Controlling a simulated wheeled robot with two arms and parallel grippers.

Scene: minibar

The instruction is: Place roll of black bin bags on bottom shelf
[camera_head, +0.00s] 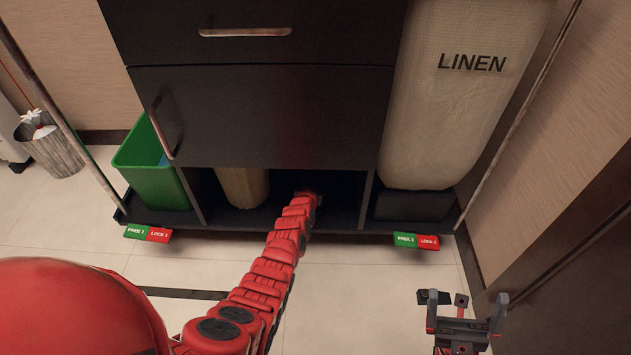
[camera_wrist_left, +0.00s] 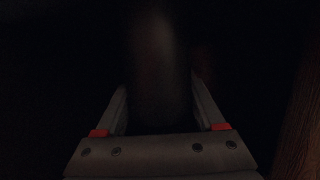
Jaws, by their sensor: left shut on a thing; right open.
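The bottom shelf (camera_head: 338,217) is a dark, low space under the cart's drawers. My left arm reaches into its middle compartment, and the left gripper (camera_head: 310,195) is mostly lost in shadow there. In the left wrist view the left gripper (camera_wrist_left: 160,105) is shut on a dark, rounded thing, the roll of black bin bags (camera_wrist_left: 155,65). The roll stands out only faintly, and I cannot tell whether it touches the shelf. In the head view the roll is hidden. My right gripper (camera_head: 466,303) is open and empty over the floor at the lower right.
A green bin (camera_head: 155,175) stands at the shelf's left end. A tan cylindrical thing (camera_head: 243,186) stands left of my left gripper. A linen bag (camera_head: 440,110) hangs at the right. Closed dark drawers (camera_head: 265,115) sit just above the arm. Pedals (camera_head: 148,233) stick out in front.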

